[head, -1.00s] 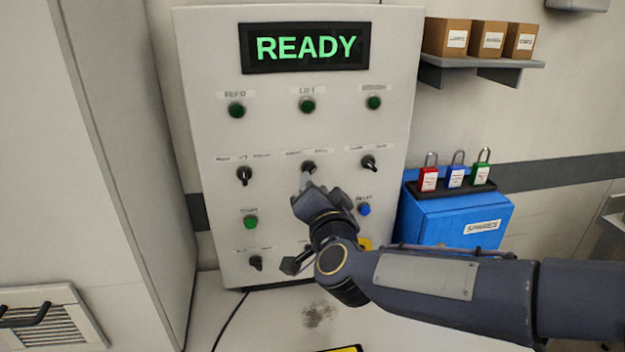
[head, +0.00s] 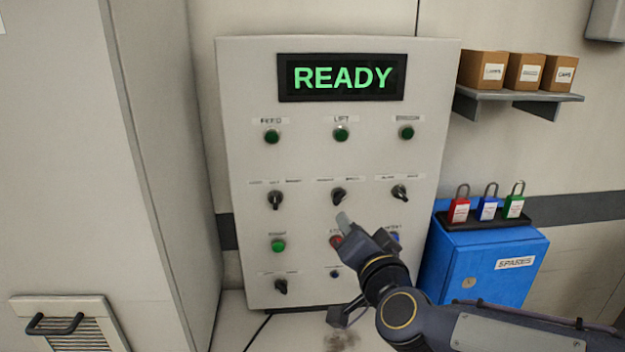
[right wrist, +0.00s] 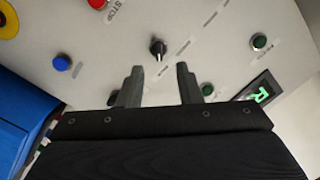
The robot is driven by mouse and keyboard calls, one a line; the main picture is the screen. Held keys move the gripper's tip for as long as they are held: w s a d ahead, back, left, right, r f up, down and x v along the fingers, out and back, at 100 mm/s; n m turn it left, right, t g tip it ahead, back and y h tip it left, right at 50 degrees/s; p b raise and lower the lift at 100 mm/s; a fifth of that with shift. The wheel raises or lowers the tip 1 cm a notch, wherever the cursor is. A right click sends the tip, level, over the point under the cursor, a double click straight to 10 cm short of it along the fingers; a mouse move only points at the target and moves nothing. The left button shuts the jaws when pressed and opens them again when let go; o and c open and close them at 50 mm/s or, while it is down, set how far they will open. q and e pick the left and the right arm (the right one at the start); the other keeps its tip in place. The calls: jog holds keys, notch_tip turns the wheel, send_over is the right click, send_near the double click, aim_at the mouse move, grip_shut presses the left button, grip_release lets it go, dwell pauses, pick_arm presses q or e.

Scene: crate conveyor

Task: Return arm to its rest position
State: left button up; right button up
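My right gripper (head: 345,222) is in front of the lower middle of the grey control panel (head: 237,160), below the middle black selector knob (head: 339,196). It partly covers a red button (head: 336,241) and a blue button (head: 393,237). In the right wrist view its two fingers (right wrist: 158,88) stand apart with nothing between them, and the black selector knob (right wrist: 158,47) lies beyond them, apart from the tips. The display (head: 342,78) reads READY in green. My left gripper is not in view.
A blue SPARES box (head: 480,265) stands right of the panel with red, blue and green padlocks (head: 488,205) on top. A shelf (head: 520,97) with small cartons is above it. A tall grey cabinet (head: 165,150) stands left. The space before the panel's left side is clear.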

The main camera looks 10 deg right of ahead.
jog(key=s+d+f+n+g+p, duration=0.2)
jog(key=s+f+g, duration=0.1)
jog(key=s, duration=0.5)
jog(key=s+d+f+n+g+y+p, duration=0.1)
jog(key=s+d+f+n+g+p, duration=0.1)
jog(key=s, duration=0.6)
jog(key=s+d+f+n+g+p, duration=0.1)
jog(key=s+d+f+g, duration=0.3)
jog(key=s, duration=0.5)
jog(key=f+g+p, duration=0.1)
jog(key=g, duration=0.1)
jog(key=shift+d+f+n+g+y, duration=0.25)
jog(key=shift+n+g+y, duration=0.05)
jog(key=shift+n, duration=0.1)
